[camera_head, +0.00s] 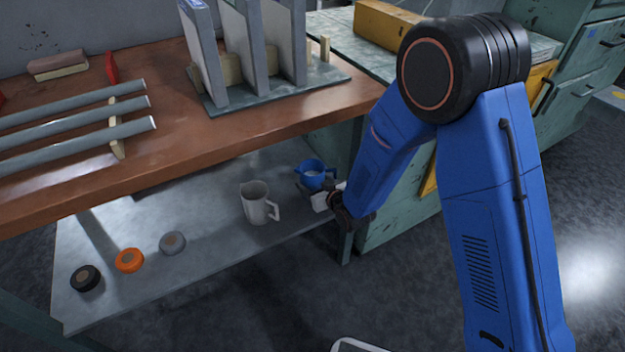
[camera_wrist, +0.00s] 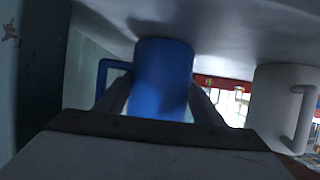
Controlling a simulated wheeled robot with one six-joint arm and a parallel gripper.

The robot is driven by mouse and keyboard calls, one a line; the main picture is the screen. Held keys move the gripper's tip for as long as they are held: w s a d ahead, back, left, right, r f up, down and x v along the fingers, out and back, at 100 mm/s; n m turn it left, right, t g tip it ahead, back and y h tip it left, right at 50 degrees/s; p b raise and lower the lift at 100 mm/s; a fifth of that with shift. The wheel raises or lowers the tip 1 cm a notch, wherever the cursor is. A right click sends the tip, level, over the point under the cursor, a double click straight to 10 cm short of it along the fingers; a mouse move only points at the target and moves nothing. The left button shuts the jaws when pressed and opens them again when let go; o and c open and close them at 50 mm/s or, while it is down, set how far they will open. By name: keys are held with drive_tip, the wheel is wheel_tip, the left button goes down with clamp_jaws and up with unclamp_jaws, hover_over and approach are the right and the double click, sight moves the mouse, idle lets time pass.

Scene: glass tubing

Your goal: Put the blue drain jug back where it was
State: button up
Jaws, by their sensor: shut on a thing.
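A white jug (camera_head: 257,203) stands left of the blue jug on the lower shelf (camera_head: 200,215). Black (camera_head: 85,278), orange (camera_head: 129,260) and grey (camera_head: 172,243) rolls lie farther left. The wooden worktop (camera_head: 200,130) overhangs the shelf. A green cabinet (camera_head: 385,215) stands to the right.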

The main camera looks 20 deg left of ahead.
drive_tip(key=o, duration=1.5)
drive_tip(key=shift+f, duration=0.1)
drive_tip(key=v, duration=1.2)
drive_tip(key=shift+s+d, duration=0.1)
drive_tip(key=shift+s, duration=0.05)
